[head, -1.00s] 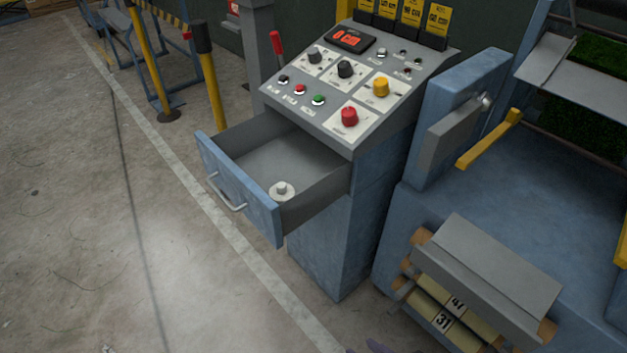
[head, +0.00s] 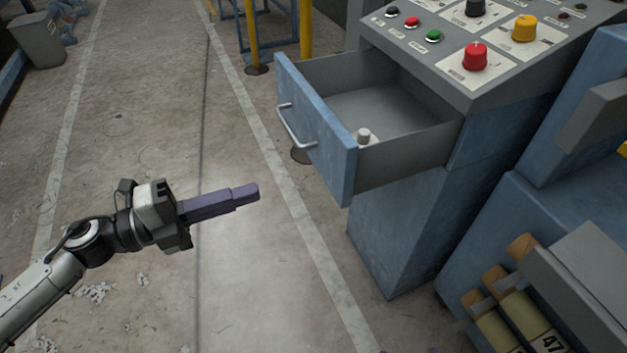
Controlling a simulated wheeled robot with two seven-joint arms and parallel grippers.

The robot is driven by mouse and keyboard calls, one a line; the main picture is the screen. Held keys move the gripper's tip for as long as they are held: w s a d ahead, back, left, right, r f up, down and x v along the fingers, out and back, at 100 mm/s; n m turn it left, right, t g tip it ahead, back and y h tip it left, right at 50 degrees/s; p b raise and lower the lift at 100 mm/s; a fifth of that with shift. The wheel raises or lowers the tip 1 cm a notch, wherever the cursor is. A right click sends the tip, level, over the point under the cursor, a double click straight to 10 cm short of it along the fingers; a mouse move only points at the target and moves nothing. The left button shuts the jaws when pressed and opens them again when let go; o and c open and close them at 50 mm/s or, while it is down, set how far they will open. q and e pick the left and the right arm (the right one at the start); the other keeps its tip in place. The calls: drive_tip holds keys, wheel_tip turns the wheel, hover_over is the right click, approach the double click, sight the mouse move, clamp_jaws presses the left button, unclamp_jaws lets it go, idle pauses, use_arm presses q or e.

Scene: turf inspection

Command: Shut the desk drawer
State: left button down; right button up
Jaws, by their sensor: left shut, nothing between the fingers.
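The desk drawer (head: 334,144) is pulled out of the blue control desk (head: 400,225) toward the left. Its blue front panel carries a silver bar handle (head: 293,127). Inside the drawer lies a small pale round object with a knob (head: 364,137), near the front panel. My left gripper (head: 257,191) comes in from the left with its purple fingers shut and nothing between them. It points right and is to the lower left of the drawer front, apart from it in the picture. My right gripper is not in view.
The desk top bears red (head: 476,56), yellow and green knobs and buttons. A blue machine with a grey roller cover (head: 585,265) stands at the right. Yellow posts (head: 251,35) stand behind the drawer. The floor left of the drawer is clear.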

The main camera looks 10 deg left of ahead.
sight(332, 166)
use_arm(q)
drive_tip(key=p+x, duration=0.1)
drive_tip(key=x, duration=1.2)
drive_tip(key=shift+w, duration=0.15)
drive_tip(key=shift+r, duration=0.1)
